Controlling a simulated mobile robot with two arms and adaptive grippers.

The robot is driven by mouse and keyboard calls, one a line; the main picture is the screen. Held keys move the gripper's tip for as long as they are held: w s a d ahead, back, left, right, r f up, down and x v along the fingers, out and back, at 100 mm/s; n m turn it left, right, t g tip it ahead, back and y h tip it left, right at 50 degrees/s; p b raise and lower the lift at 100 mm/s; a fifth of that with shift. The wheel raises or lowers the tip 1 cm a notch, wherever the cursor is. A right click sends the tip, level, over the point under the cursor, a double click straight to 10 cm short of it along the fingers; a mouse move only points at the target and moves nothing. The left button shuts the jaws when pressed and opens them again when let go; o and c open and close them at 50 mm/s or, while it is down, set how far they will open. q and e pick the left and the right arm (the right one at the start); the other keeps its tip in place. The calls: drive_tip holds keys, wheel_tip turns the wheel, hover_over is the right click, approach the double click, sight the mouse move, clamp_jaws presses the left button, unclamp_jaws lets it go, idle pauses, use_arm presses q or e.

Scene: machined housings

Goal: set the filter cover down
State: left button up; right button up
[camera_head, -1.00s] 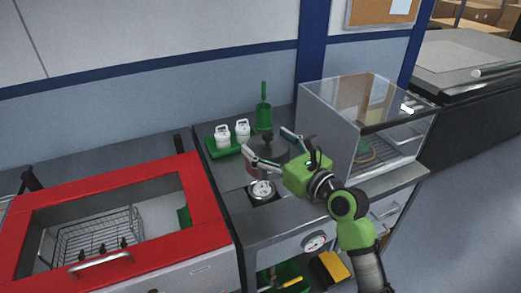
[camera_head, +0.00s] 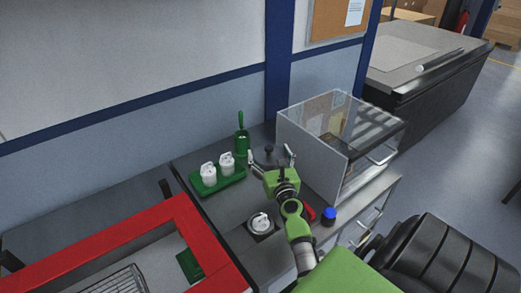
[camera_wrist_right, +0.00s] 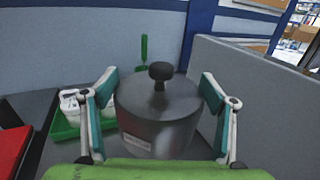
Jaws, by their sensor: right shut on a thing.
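The filter cover is a dark grey metal cylinder with a black knob on top. In the right wrist view, the cover (camera_wrist_right: 157,115) is upright between the two teal-padded fingers of my right gripper (camera_wrist_right: 158,88). In the head view my right gripper (camera_head: 270,158) is shut on it near the back of the grey worktop, and only the cover's knob and upper part (camera_head: 269,152) show. I cannot tell whether its underside touches the worktop. My left gripper is not in view.
A green tray (camera_head: 232,180) with two white containers and a green holder stands left of the gripper. A clear-lidded case (camera_head: 318,155) stands close on the right. A round metal fitting (camera_head: 260,222), a blue-capped item (camera_head: 329,215) and a red-framed basin (camera_head: 160,222) are nearer.

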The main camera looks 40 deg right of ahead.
drive_tip(key=w+d+f+b, duration=0.2)
drive_tip(key=w+f+b, duration=0.1)
drive_tip(key=f+b, duration=0.1)
drive_tip(key=w+d+f+b, duration=0.2)
drive_tip(key=w+f+b, duration=0.2)
drive_tip(key=b, duration=0.2)
drive_tip(key=w+d+f+b, duration=0.2)
drive_tip(key=w+f+b, duration=0.2)
drive_tip(key=b, duration=0.1)
drive_tip(key=shift+w+d+f, duration=0.2)
drive_tip(key=shift+d+f, duration=0.1)
drive_tip(key=shift+f, duration=0.1)
drive_tip(key=shift+r, duration=0.1)
drive_tip(key=o, duration=1.3)
drive_tip(key=shift+f, duration=0.2)
drive_tip(key=shift+c, duration=0.2)
drive_tip(key=shift+r, duration=0.1)
